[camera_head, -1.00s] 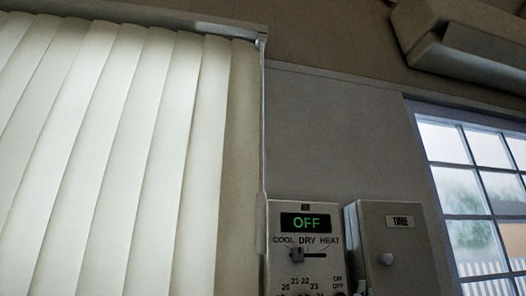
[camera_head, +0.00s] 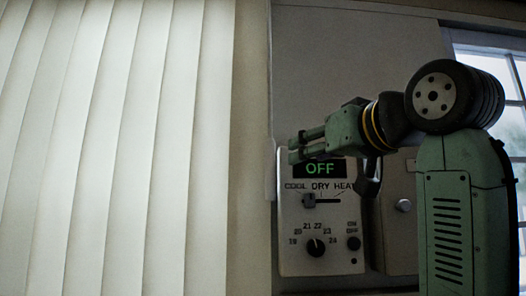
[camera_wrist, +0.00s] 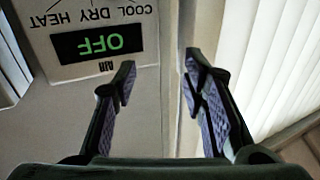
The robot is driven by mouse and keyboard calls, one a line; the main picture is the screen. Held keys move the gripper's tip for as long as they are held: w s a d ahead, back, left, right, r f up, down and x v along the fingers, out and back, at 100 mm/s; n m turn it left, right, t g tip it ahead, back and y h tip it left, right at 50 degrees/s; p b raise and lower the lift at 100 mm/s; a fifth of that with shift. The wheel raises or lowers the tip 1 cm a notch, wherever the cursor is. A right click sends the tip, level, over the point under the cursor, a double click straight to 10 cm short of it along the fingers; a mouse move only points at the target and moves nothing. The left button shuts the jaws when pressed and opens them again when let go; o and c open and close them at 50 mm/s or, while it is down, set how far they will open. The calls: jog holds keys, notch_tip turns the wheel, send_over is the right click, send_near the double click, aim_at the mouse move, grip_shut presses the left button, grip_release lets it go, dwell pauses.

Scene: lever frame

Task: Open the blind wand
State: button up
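The blind wand (camera_head: 270,175) is a thin pale rod with a thicker lower handle, hanging upright along the right edge of the white vertical blind (camera_head: 120,150). The blind's slats hang closed side by side. My gripper (camera_head: 294,147) reaches in from the right, just right of the wand and in front of the top of the control panel. The two fingers are apart and nothing shows held between them. In the wrist view, which is upside down, the open fingers (camera_wrist: 160,72) point at the wall beside the blind. I cannot clearly pick out the wand there.
The control panel (camera_head: 320,262), with a green OFF display, slider and dial, is on the wall close below my gripper. A grey box (camera_head: 402,240) with a round knob is right of it, partly behind my arm. A window (camera_head: 510,130) is at the far right.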

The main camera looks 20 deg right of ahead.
aim_at(273, 154)
jog(key=shift+n+g+y, duration=0.3)
jog(key=shift+n+y, duration=0.5)
jog(key=shift+y, duration=0.1)
jog(key=w+a+p, duration=0.1)
jog(key=w, duration=0.2)
jog(key=w+a+p, duration=0.1)
jog(key=w+a, duration=0.1)
jog(key=w, duration=0.1)
jog(key=w+a+r+p, duration=0.1)
jog(key=w, duration=0.2)
jog(key=shift+w+a, duration=0.2)
grip_shut()
